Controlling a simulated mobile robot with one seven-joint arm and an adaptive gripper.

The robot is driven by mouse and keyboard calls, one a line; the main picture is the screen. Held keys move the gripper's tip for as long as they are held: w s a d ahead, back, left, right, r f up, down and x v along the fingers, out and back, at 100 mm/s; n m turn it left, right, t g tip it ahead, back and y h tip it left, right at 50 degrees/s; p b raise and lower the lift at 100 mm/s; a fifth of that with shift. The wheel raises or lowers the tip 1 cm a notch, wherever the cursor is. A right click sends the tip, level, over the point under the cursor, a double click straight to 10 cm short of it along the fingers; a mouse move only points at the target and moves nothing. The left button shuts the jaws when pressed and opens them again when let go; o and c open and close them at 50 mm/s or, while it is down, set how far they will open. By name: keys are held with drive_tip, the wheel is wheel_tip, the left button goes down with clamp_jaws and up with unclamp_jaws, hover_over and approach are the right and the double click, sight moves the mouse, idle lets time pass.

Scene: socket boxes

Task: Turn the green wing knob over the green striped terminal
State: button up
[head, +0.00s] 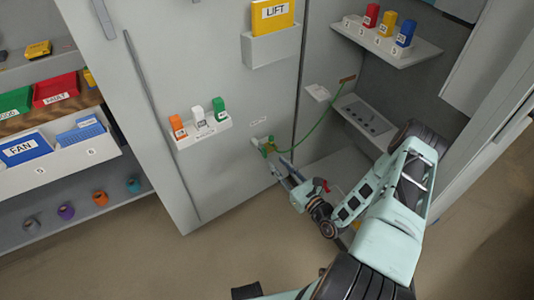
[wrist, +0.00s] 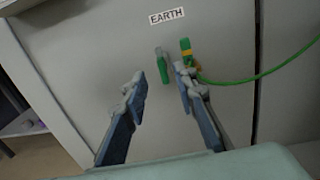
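The green wing knob (wrist: 162,68) shows in the wrist view as a slim upright green piece on the grey panel below the EARTH label (wrist: 167,16). Just right of it is the green and yellow striped terminal (wrist: 186,52), with a green cable (wrist: 240,80) running off to the right. My gripper (wrist: 160,79) is open, its two fingers apart and pointing at the panel. The knob appears between the fingertips, and the right fingertip overlaps the area just below the terminal. I cannot tell whether a finger touches either. In the head view my gripper (head: 279,168) is close to the panel.
A shelf with orange, white and green blocks (head: 200,125) juts out left of the terminal. A yellow LIFT binder (head: 272,14) sits in a holder above. To the right, an open bay has shelves (head: 365,118). Bins stand at the far left.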

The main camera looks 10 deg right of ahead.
sight(266, 152)
drive_tip(key=b+x, duration=0.1)
drive_tip(key=x, duration=0.6)
drive_tip(key=shift+w+a, duration=0.2)
drive_tip(key=shift+w, duration=0.2)
drive_tip(key=shift+c, duration=0.3)
clamp_jaws()
